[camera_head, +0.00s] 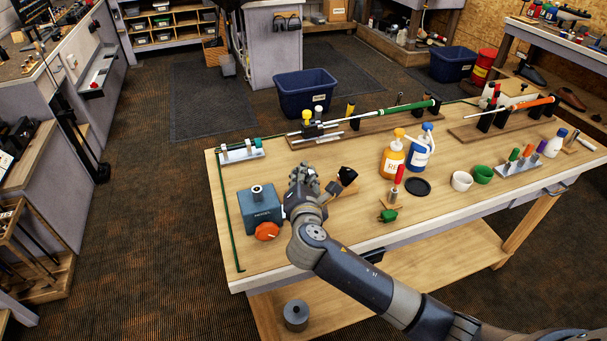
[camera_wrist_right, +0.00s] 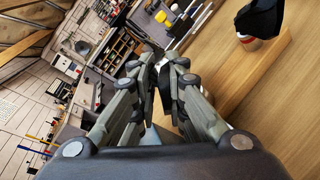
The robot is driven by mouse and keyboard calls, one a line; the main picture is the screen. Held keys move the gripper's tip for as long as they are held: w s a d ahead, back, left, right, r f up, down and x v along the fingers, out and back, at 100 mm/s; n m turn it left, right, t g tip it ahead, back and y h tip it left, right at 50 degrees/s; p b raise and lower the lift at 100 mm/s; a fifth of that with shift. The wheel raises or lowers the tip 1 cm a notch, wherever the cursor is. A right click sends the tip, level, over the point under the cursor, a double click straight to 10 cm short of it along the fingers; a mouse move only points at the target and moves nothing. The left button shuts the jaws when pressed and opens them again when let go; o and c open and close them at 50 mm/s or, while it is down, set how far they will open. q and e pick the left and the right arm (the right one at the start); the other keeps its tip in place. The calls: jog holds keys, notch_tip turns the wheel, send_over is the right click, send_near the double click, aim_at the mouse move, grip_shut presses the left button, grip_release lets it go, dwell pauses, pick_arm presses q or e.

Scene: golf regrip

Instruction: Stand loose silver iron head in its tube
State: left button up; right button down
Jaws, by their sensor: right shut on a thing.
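My right gripper (camera_head: 303,180) is over the near left of the workbench, just right of the blue box (camera_head: 262,208) with a silver fitting on top. Its fingers are closed together in the right wrist view (camera_wrist_right: 166,75), shut on what seems to be the silver iron head, which the fingers almost wholly hide. A wooden block (camera_head: 348,191) with a black head (camera_head: 347,175) tilted on it stands just right of the gripper; the black head also shows in the wrist view (camera_wrist_right: 262,18). I cannot tell which tube belongs to the iron head. My left gripper is out of view.
An orange knob (camera_head: 267,231) sits at the box's front. Clubs lie in holders at the back. Bench top between box and back rack is clear.

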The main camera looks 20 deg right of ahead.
jog(key=shift+r, duration=0.1)
jog(key=shift+p, duration=0.35)
dwell(0.5)
jog(key=shift+p, duration=0.5)
dwell(0.6)
jog(key=shift+f+b, duration=1.3)
jog(key=shift+f, duration=0.8)
jog(key=c, duration=1.5)
grip_release()
